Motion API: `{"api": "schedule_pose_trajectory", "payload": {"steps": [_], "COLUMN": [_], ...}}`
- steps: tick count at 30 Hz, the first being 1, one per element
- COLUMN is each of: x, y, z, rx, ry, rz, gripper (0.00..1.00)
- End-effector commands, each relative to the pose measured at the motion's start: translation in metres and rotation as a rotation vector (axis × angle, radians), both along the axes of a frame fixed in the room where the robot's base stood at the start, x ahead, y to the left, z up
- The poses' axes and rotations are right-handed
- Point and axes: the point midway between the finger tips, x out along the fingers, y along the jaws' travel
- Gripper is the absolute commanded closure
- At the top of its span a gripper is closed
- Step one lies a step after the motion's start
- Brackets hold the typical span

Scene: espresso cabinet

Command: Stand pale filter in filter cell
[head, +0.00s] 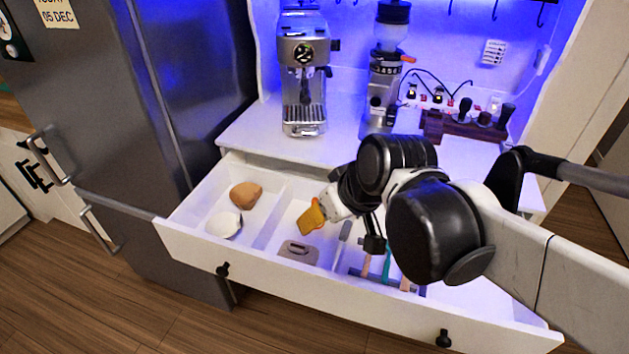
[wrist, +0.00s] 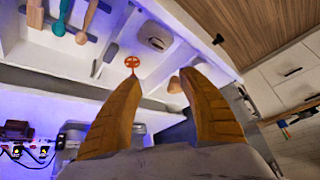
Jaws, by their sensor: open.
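A pale, rounded piece (head: 224,224), which looks like the pale filter, lies near the front of the open drawer's left compartment. A brown filter-like piece (head: 246,195) lies behind it, apart from it. The brown piece also shows in the wrist view (wrist: 175,85), close to the right finger. My gripper (head: 309,220) has orange fingers and is over the drawer's middle compartment, right of both pieces. In the wrist view its fingers (wrist: 161,80) are spread apart, with nothing held. Which compartment is the filter cell is not marked.
The white drawer (head: 330,285) has low dividers. A grey handled block (head: 299,252) and several long-handled tools (head: 386,268) lie in it. A small red-orange wheel-like thing (wrist: 132,62) shows beyond my fingers. An espresso machine (head: 303,85) and grinder (head: 383,95) stand behind; a fridge (head: 130,110) is left.

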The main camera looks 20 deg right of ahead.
Motion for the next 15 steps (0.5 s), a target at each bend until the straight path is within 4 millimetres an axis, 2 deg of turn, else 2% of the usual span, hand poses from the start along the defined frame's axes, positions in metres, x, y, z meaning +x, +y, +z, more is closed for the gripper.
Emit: {"api": "schedule_pose_trajectory", "payload": {"steps": [1, 6, 15], "x": [-0.014, -0.038, -0.045], "y": [-0.005, -0.021, -0.027], "z": [0.001, 0.003, 0.004], "rx": [-0.018, -0.053, -0.062], "ry": [-0.014, -0.067, -0.09], "rz": [-0.042, -0.165, -0.208], "gripper": [0.52, 0.52, 0.52]}}
